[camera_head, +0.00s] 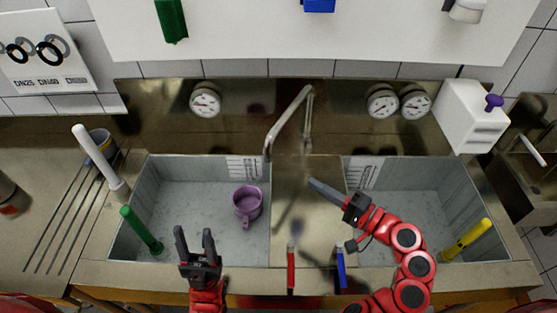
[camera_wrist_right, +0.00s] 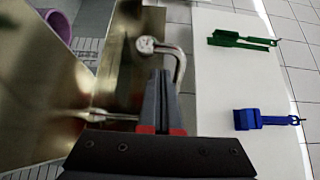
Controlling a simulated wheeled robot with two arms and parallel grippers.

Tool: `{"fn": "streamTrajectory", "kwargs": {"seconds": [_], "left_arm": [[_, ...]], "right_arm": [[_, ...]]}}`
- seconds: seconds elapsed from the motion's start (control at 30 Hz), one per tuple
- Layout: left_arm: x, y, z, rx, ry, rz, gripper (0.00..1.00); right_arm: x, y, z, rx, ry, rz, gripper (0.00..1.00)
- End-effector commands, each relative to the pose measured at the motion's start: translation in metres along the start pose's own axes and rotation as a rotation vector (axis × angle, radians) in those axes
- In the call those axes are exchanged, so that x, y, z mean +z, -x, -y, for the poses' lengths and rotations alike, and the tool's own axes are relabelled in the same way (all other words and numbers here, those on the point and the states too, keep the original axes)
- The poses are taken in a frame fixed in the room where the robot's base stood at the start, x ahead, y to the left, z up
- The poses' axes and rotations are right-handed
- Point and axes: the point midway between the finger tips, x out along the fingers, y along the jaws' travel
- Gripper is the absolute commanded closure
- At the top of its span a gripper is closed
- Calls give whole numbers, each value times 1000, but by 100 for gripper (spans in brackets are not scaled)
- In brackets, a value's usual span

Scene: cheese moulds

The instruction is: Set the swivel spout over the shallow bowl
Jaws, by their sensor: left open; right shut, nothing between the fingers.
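The chrome swivel spout (camera_head: 290,118) rises from the middle divider of a double sink and arches to the left. Its outlet end hangs near the back right edge of the left bowl (camera_head: 190,200). The right bowl (camera_head: 415,215) lies across the divider; I cannot tell which bowl is shallower. My right gripper (camera_head: 312,182) is shut and empty, over the divider's right side, in front of the spout and apart from it. The right wrist view shows its closed fingers (camera_wrist_right: 161,85) and a curved part of the spout (camera_wrist_right: 181,65). My left gripper (camera_head: 194,237) is open and empty at the left bowl's front.
A purple mug (camera_head: 247,204) stands in the left bowl. A green-handled tool (camera_head: 141,230) leans in its left corner, and a yellow one (camera_head: 466,240) leans in the right bowl. Red (camera_head: 291,268) and blue (camera_head: 341,268) handles are at the divider's front. Gauges (camera_head: 205,101) line the back.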

Motion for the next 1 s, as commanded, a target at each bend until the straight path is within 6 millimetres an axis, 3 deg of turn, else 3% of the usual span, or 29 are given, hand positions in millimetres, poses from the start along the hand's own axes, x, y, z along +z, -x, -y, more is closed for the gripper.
{"fn": "streamTrajectory", "kwargs": {"seconds": [0.3,0.5,0.7,1.0], "left_arm": [[-4,-25,1,0,0,0,50],[-6,-33,2,0,0,0,50],[-6,-35,2,0,0,0,50],[-6,-35,2,0,0,0,50]], "right_arm": [[3,-70,2,3,-4,12,100],[1,-101,1,3,-1,5,100],[1,-113,-1,3,-2,3,100],[0,-114,-1,2,-2,1,100]]}}
